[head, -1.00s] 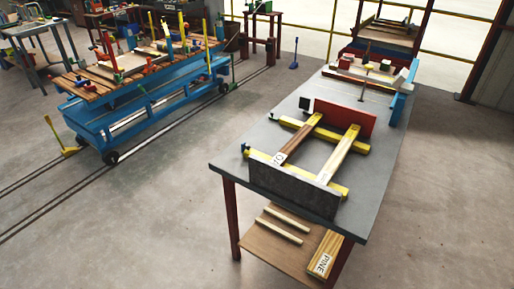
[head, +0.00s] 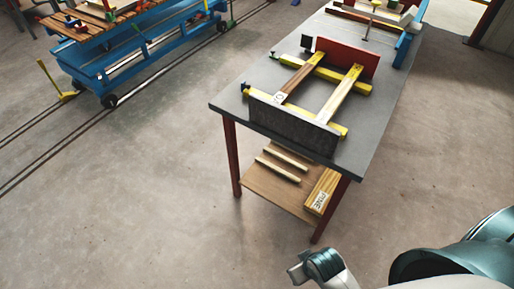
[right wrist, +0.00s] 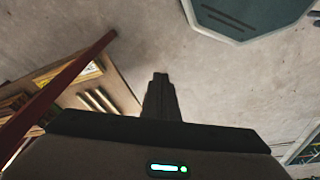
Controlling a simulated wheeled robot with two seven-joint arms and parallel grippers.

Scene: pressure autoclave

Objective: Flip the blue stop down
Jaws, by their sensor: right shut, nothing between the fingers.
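A blue piece (head: 403,46) stands at the right edge of the far part of the grey workbench (head: 228,101) in the head view. It looks like the blue stop, but it is small and partly cut by the top area, so its hinge is unclear. My right gripper (right wrist: 161,77) shows in the right wrist view as dark fingers, shut and empty, over bare floor and well away from the blue piece. Part of my right arm (head: 460,262) is at the lower right of the head view. My left gripper is not in view.
A yellow and brown wooden frame (head: 342,95) sits on the bench between a dark plate (head: 292,124) and a red plate (head: 347,58). A lower shelf (head: 262,187) holds wood pieces. A blue cart (head: 135,68) stands on rails at left. Floor between is clear.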

